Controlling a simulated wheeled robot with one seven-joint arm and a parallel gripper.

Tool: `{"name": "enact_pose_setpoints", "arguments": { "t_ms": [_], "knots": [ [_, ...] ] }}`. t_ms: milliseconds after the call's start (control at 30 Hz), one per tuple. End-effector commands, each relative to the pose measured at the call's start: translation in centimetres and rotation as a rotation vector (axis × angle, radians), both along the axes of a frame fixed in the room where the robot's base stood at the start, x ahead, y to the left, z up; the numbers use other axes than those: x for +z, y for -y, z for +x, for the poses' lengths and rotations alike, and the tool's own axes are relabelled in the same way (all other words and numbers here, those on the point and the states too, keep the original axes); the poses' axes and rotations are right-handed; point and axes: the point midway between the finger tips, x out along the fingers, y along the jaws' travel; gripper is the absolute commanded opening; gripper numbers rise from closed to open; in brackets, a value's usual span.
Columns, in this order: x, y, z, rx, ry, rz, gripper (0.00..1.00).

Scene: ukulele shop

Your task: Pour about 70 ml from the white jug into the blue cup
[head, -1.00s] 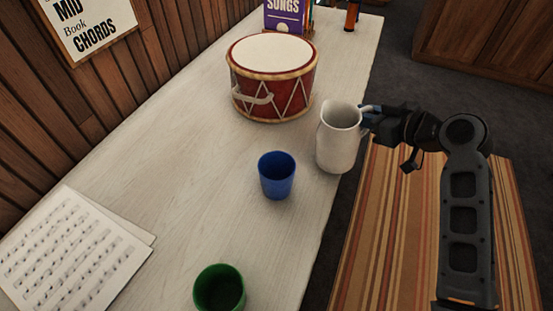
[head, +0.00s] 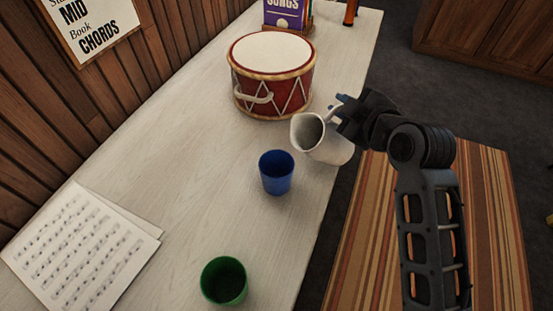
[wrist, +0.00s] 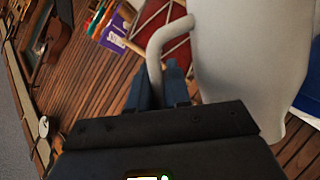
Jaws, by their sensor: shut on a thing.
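The white jug (head: 330,145) is tilted to the left, its mouth facing left and toward the blue cup. My gripper (head: 345,103) is shut on the jug's handle, at the jug's upper right. The blue cup (head: 276,174) stands upright on the table, to the left of and below the jug's mouth in the head view. I see no liquid stream between them, and the contents of both are not clear. In the wrist view the jug (wrist: 235,50) fills the upper right, with its handle (wrist: 158,48) between the blue fingers (wrist: 160,85).
A red drum (head: 272,80) stands behind the blue cup on the pale table (head: 190,180). A green cup (head: 224,281) stands at the front. Sheet music (head: 80,245) lies at the left. A purple songbook (head: 287,14) stands at the back. The table's right edge runs beneath the jug.

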Motion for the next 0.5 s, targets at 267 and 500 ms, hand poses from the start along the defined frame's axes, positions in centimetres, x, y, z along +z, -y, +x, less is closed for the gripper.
{"name": "enact_pose_setpoints", "arguments": {
  "t_ms": [267,500],
  "knots": [
    [2.2,-1.2,-0.6,0.002,0.095,-0.156,0.0],
    [3.7,-2.1,-1.2,0.002,0.165,-0.279,0.0]
  ]
}}
